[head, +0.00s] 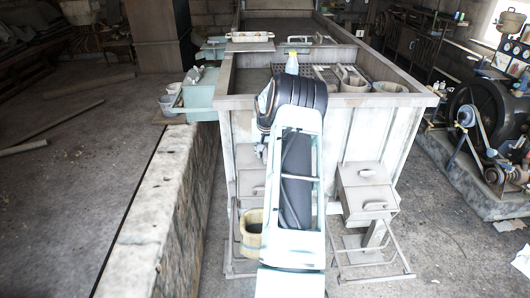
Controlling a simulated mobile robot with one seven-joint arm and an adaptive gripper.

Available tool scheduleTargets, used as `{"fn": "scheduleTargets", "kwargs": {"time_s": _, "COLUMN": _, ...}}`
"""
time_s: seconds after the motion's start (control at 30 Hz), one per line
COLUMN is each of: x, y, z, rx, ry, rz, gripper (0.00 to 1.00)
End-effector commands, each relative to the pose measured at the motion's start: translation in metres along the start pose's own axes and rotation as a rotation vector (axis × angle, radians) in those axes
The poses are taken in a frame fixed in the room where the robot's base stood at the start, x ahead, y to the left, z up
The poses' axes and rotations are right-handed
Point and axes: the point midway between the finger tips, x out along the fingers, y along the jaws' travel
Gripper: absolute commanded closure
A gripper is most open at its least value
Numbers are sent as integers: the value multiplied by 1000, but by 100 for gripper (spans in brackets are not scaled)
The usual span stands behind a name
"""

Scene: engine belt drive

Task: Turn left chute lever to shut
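The left chute (250,183) is a grey box low on the front of the large pale hopper, and my arm covers its right part. A thin bar frame (233,235) hangs at its left side, but I cannot tell whether it is the left chute lever or how that lever is set. My arm reaches up the middle of the view and bends down at the hopper's front rim. Only a small dark part near my gripper (260,150) shows left of the arm, above the left chute. The fingers are hidden, and no contact can be seen.
The right chute (368,190) has a similar bar frame (372,262) below it. A tan bucket (250,225) hangs under the left chute. A stone ledge (160,215) runs along the left, and an engine (490,130) stands at right.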

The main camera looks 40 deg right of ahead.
Motion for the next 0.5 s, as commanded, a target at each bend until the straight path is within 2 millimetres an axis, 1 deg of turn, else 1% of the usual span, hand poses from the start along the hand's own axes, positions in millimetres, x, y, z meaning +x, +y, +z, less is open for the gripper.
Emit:
{"fn": "scheduleTargets", "kwargs": {"time_s": 0.03, "x": 0, "y": 0, "z": 0, "rx": 0, "ry": 0, "rz": 0, "gripper": 81}}
{"fn": "scheduleTargets", "kwargs": {"time_s": 0.2, "x": 0, "y": 0, "z": 0, "rx": 0, "ry": 0, "rz": 0, "gripper": 100}}
{"fn": "scheduleTargets", "kwargs": {"time_s": 0.5, "x": 0, "y": 0, "z": 0, "rx": -15, "ry": 0, "rz": -2, "gripper": 100}}
